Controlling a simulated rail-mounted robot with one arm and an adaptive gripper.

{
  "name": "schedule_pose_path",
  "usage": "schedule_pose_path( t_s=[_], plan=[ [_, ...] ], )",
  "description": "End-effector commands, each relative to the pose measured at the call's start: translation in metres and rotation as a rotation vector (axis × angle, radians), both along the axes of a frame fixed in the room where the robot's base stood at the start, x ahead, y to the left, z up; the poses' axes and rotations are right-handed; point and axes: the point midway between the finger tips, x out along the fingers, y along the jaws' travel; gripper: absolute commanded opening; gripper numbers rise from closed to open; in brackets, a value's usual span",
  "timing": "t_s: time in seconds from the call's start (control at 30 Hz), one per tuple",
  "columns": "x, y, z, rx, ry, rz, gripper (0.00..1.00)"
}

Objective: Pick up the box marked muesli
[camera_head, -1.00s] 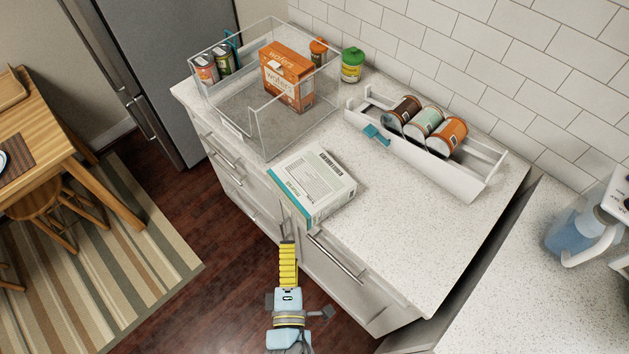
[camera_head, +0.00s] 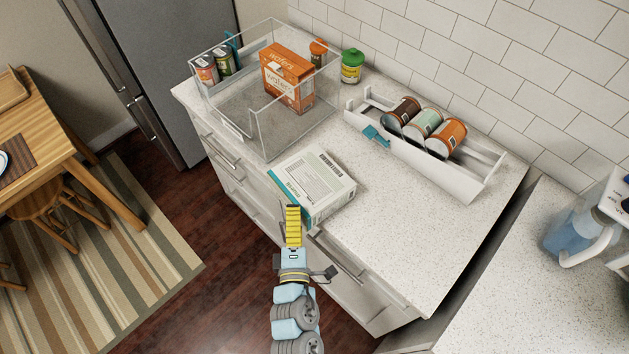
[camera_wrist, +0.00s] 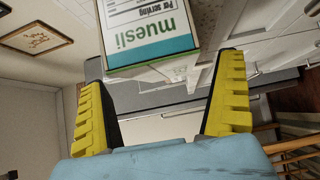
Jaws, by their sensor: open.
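The muesli box (camera_head: 318,184) lies flat on the counter near its front edge, a white carton with a teal band along its side. In the wrist view the box (camera_wrist: 150,25) appears upside down, with "muesli" readable on its white and teal side. My gripper (camera_head: 293,209) is at the counter's front edge, just in front of the box. The wrist view shows its yellow fingers (camera_wrist: 163,78) spread apart with nothing held between them. The box lies ahead of the fingertips, and whether they touch it cannot be told.
A clear bin (camera_head: 262,137) behind the box holds an orange wafers box (camera_head: 287,76) and several cans and jars. A white rack (camera_head: 459,184) with three cans stands to the right. A green-lidded jar (camera_head: 352,67) stands by the wall. The counter right of the box is clear.

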Motion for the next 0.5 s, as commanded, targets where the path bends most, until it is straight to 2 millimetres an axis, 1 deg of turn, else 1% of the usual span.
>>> schedule_pose_path(
  t_s=[0.03, 0.2, 0.33, 0.5],
  plan=[
    [0.007, -0.004, 0.001, -0.001, 0.0, -0.002, 1.0],
    [0.021, -0.004, -0.001, -0.001, 0.002, -0.001, 1.0],
    [0.026, -0.004, 0.0, 0.0, 0.001, -0.001, 1.0],
    [0.027, -0.004, -0.001, 0.0, 0.001, -0.001, 1.0]
  ],
)
